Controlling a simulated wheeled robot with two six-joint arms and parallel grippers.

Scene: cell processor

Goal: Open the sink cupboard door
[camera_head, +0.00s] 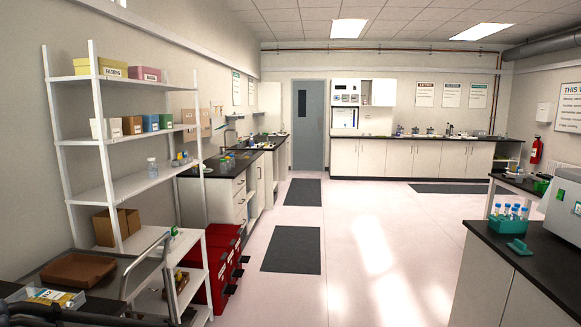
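A long white base cabinet (207,202) with a black worktop (217,168) runs along the left wall, beyond the shelving. A dark tap (228,137) rises over this worktop, but the sink basin is too small to make out. The cabinet front faces the aisle and shows drawers (240,198) and narrow door panels (253,188), seen at a steep angle. I cannot tell which panel is the sink cupboard door; none clearly stands open. Neither of my grippers shows in this view.
A white shelving rack (104,150) and a metal cart (148,272) stand close on the left. Red drawer units (222,262) stand past the rack. A black-topped bench (535,248) is on the right. The floor between is clear, with dark mats (292,250).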

